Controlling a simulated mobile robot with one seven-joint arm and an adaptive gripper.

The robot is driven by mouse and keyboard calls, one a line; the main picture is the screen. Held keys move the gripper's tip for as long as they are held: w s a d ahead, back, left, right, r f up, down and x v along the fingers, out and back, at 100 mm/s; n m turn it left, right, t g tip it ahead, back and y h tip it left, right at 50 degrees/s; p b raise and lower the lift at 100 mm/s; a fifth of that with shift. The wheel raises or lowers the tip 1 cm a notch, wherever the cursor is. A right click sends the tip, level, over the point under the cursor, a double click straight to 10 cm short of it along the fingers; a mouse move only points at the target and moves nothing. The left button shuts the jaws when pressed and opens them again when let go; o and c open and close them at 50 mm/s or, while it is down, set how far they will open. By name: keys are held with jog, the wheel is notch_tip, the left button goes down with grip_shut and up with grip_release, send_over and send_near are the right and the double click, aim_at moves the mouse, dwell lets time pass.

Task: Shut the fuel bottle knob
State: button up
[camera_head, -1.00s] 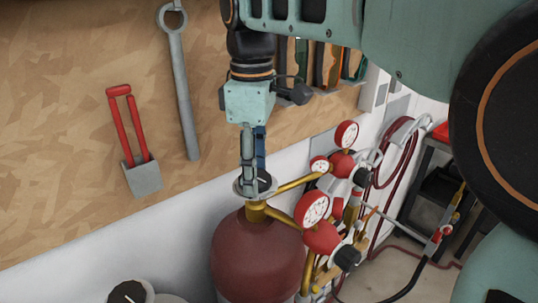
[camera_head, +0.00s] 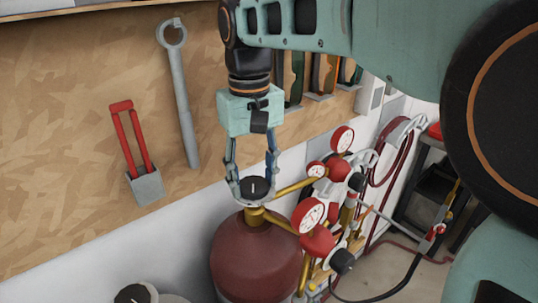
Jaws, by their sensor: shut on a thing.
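The dark red fuel bottle (camera_head: 256,255) stands below the wall board, with a brass valve on its neck. Its round knob (camera_head: 252,190) sits on top, with a dark face and a short pale line pointing roughly up and down in the picture. My gripper (camera_head: 252,183) points down from above, its two fingers on the left and right sides of the knob. It is shut on the knob's rim.
Red gauges and brass regulator fittings (camera_head: 308,215) stick out to the right of the valve. Another black-topped knob (camera_head: 132,294) is at the bottom left. A wrench (camera_head: 180,100) and a red-handled tool (camera_head: 132,140) hang on the board.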

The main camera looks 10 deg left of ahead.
jog(key=m, duration=0.3)
jog(key=shift+m, duration=0.4)
jog(key=m, duration=0.3)
jog(key=shift+m, duration=0.3)
jog(key=m, duration=0.3)
jog(key=shift+m, duration=0.3)
jog(key=m, duration=0.3)
jog(key=shift+m, duration=0.3)
jog(key=m, duration=0.3)
jog(key=shift+m, duration=0.3)
jog(key=m, duration=0.3)
jog(key=shift+m, duration=0.4)
jog(key=m, duration=0.6)
